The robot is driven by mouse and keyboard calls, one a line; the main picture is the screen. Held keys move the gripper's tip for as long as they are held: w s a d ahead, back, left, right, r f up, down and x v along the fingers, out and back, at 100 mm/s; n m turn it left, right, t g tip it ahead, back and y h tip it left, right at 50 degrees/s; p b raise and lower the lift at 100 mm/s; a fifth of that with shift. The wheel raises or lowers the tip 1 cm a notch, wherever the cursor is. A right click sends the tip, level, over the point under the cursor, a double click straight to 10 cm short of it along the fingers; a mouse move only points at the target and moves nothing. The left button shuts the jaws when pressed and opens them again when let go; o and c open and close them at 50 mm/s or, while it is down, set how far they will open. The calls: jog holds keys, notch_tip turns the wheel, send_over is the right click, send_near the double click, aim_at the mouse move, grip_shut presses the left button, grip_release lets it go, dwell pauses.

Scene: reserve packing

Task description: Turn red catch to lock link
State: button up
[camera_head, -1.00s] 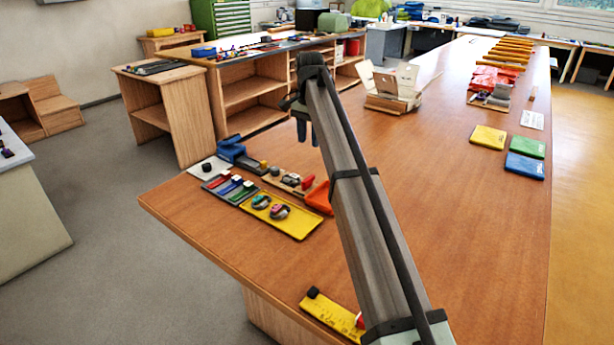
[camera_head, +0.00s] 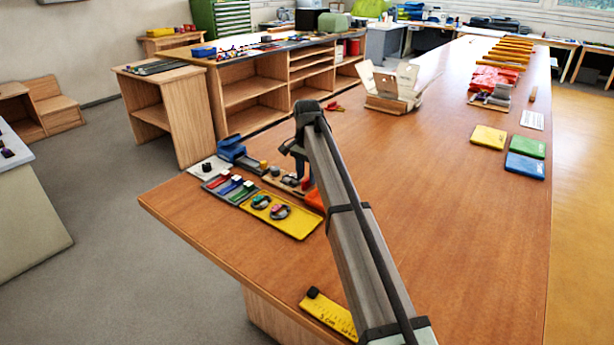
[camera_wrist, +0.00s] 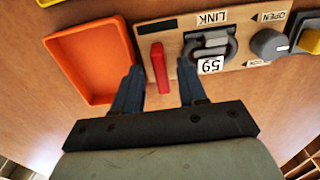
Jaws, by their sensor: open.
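The red catch (camera_wrist: 160,68) is a narrow upright bar on a tan board (camera_wrist: 186,22) in the wrist view. Beside it on the board, right of the catch, is the dark grey link (camera_wrist: 228,47) with a "LINK" label and a white tag (camera_wrist: 210,65) reading 59. My gripper (camera_wrist: 160,68) is open, with one blue-grey finger on each side of the catch. I cannot tell whether either finger touches it. In the head view my gripper (camera_head: 304,180) is low over the board, and my arm hides part of it.
An orange tray (camera_wrist: 92,100) lies close left of the board. A grey knob (camera_wrist: 268,43) marked OPEN is at the right. A yellow tray (camera_head: 300,230) with round pieces lies in front of the board.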

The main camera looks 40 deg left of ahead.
jog(key=shift+f, duration=0.45)
jog(key=shift+c, duration=0.4)
grip_shut()
